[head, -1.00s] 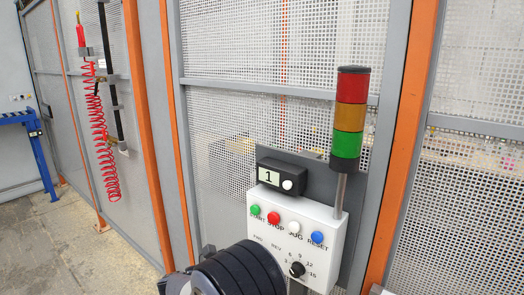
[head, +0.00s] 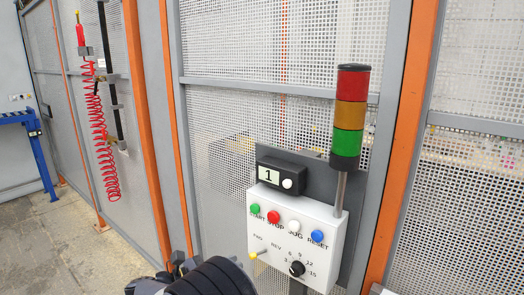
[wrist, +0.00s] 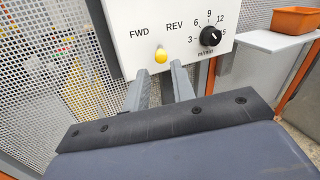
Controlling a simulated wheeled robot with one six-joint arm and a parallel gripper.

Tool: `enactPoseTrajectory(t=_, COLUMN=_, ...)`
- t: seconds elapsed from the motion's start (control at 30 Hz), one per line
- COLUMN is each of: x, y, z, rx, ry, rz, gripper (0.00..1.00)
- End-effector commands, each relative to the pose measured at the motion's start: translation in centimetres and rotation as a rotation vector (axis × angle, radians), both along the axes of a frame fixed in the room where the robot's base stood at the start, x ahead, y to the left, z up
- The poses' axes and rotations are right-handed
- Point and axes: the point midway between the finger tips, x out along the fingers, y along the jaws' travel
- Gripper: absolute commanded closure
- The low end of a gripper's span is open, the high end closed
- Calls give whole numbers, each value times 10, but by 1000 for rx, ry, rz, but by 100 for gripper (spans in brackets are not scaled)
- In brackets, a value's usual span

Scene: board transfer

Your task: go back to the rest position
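The white control box (head: 290,235) hangs on the mesh fence. It has green, red, white and blue buttons, a black dial (head: 297,268) and a yellow-tipped lever (head: 258,253). In the wrist view the lever's yellow tip (wrist: 161,56) shows under FWD and REV, just beyond my fingertips. My gripper (wrist: 160,70) has its two grey fingers apart with nothing between them, pointing at the box's lower edge. In the head view my dark arm is low at the bottom, left of and below the box.
A red, amber and green signal tower (head: 350,115) rises from the box's right side. A small display (head: 280,176) reads 1. A red coiled hose (head: 100,140) hangs at left. An orange bin (wrist: 297,20) sits on a pale table (wrist: 270,42) at right.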

Motion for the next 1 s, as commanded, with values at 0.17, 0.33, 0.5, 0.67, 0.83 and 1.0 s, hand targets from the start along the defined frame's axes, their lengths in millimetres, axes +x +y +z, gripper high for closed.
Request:
enactPoseTrajectory(t=0.17, x=-18, y=33, z=-1, rx=2, ry=-1, rz=4, gripper=76)
enactPoseTrajectory(t=0.33, x=-5, y=7, z=2, rx=0, ry=2, rz=-5, gripper=76)
enactPoseTrajectory(t=0.5, x=12, y=-23, z=2, rx=0, ry=1, rz=-5, gripper=76)
enactPoseTrajectory(t=0.67, x=27, y=-51, z=2, rx=0, ry=1, rz=-5, gripper=76)
enactPoseTrajectory(t=0.83, x=30, y=-61, z=-2, rx=0, ry=1, rz=57, gripper=76)
enactPoseTrajectory(t=1.0, x=28, y=-63, z=-1, rx=0, ry=1, rz=123, gripper=76)
